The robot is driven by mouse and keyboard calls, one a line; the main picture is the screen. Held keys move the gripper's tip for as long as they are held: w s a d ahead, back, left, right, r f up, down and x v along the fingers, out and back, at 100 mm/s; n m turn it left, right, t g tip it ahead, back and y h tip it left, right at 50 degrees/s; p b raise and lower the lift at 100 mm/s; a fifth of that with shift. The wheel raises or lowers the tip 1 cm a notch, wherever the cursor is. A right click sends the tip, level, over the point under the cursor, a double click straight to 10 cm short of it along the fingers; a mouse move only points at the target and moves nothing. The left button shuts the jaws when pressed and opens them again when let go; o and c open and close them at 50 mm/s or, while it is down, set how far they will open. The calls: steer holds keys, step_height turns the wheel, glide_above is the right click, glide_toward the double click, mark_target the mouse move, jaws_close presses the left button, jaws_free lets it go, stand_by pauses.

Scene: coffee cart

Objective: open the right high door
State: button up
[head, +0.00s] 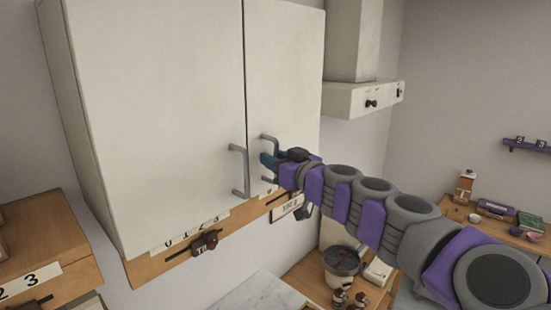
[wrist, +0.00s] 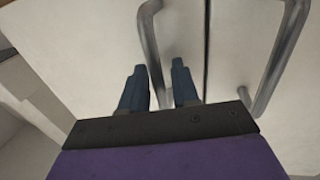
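The right high door (head: 285,65) is a cream panel of the wall cabinet and is shut. Its grey bar handle (head: 267,137) is near the middle seam, partly hidden by my gripper. My gripper (head: 268,161) is at this handle, reaching in from the right. In the wrist view, the two blue fingers of my gripper (wrist: 159,70) are apart, and the handle bar (wrist: 150,40) runs down between them. The fingers are not closed on the bar. Whether either finger touches it, I cannot tell.
The left high door (head: 160,100) is shut, its handle (head: 240,172) close beside my gripper; that handle also shows at right in the wrist view (wrist: 284,60). A range hood (head: 358,98) is right of the cabinet.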

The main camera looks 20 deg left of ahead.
steer(key=shift+c, duration=0.3)
jaws_close()
steer(key=shift+d, duration=0.15)
